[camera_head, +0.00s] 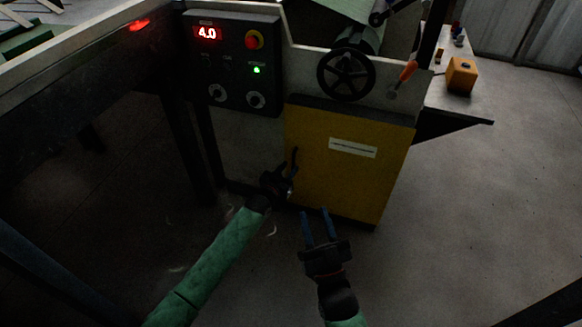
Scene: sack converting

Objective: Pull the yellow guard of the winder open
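The yellow guard (335,180) is a flat panel on the lower front of the winder, with a white label strip (353,148) and a dark strip along its top. It looks shut, though its left edge is partly hidden. My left gripper (287,172) is at the guard's left edge, next to a thin dark upright piece (295,158) that may be a handle. The fingers are dark and small there, so I cannot tell whether they grip it. My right gripper (318,226) is open and empty, its two blue fingers pointing up just below the guard's lower edge.
A control box (234,62) with a red stop button and a lit 4.0 display is up left of the guard. A black handwheel (346,74) is above it. A side table (466,107) carries an orange box (461,75). The floor at right (480,210) is clear.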

